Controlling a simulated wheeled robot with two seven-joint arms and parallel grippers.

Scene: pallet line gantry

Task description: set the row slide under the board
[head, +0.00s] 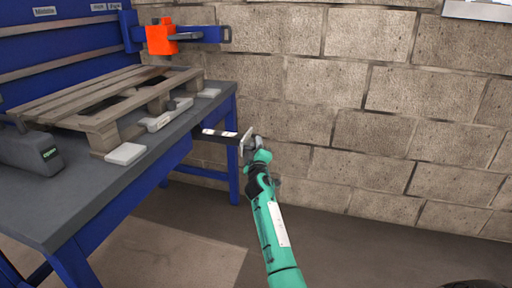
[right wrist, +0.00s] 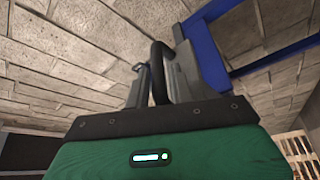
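An orange block (head: 161,38) with a grey handle sits on a blue horizontal beam (head: 211,34) behind the bench; I cannot tell if it is the row slide. A wooden pallet (head: 110,92) of several boards lies on the grey bench top; I cannot tell which board is meant. My right gripper (head: 246,142) is off the bench's right edge, at the outer end of a black-and-white striped bar (head: 219,133). In the right wrist view, a black curved piece (right wrist: 158,72) shows between its grey fingers; grip on it is unclear. My left gripper is out of view.
The blue bench frame (head: 232,174) stands left of my right arm. A dark grey unit with a green display (head: 30,150) and light pads (head: 126,153) are on the bench. Labels line the blue back panel. A block wall closes the back; the floor on the right is clear.

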